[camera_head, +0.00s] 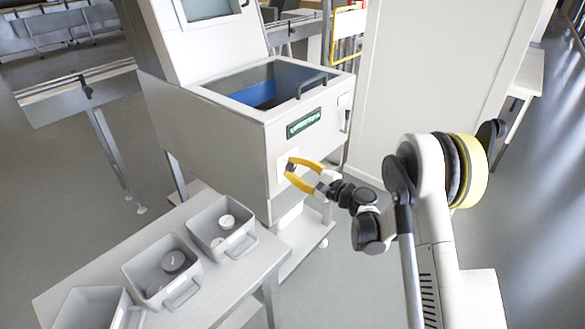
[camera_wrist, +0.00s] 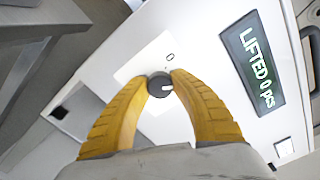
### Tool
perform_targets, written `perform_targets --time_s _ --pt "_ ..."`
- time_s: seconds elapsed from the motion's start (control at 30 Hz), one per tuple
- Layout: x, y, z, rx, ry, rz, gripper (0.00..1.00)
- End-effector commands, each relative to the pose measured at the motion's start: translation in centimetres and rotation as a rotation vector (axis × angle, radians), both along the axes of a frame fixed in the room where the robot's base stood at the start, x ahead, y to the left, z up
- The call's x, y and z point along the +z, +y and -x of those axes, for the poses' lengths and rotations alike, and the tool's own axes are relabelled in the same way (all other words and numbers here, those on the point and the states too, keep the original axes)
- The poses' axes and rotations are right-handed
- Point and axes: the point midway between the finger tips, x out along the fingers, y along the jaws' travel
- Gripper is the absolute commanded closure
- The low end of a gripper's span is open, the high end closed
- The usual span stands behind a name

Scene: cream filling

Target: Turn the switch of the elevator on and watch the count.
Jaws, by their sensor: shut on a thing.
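The elevator (camera_head: 225,135) is a tall white machine with an open top hopper. Its round dark switch knob (camera_wrist: 160,86) sits on a white plate on the front panel, with a "0" mark above it. My gripper (camera_head: 290,170) has yellow fingers, which also show in the wrist view (camera_wrist: 160,82), closed on the knob from both sides. The knob's pale pointer line faces right in the wrist view, away from the "0".
A low table (camera_head: 62,283) at the front left carries several grey bins, two with small round items inside. A conveyor (camera_head: 75,92) stands at the left. A white panel (camera_head: 430,80) stands right of the elevator. Open floor lies at the right.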

Motion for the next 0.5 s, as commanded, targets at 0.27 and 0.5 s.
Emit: perform_targets --time_s 0.27,0.5 --pt "0.01 0.05 0.04 0.001 0.000 0.000 0.48" --pt "0.01 -0.05 0.06 0.000 -0.001 0.001 0.48"
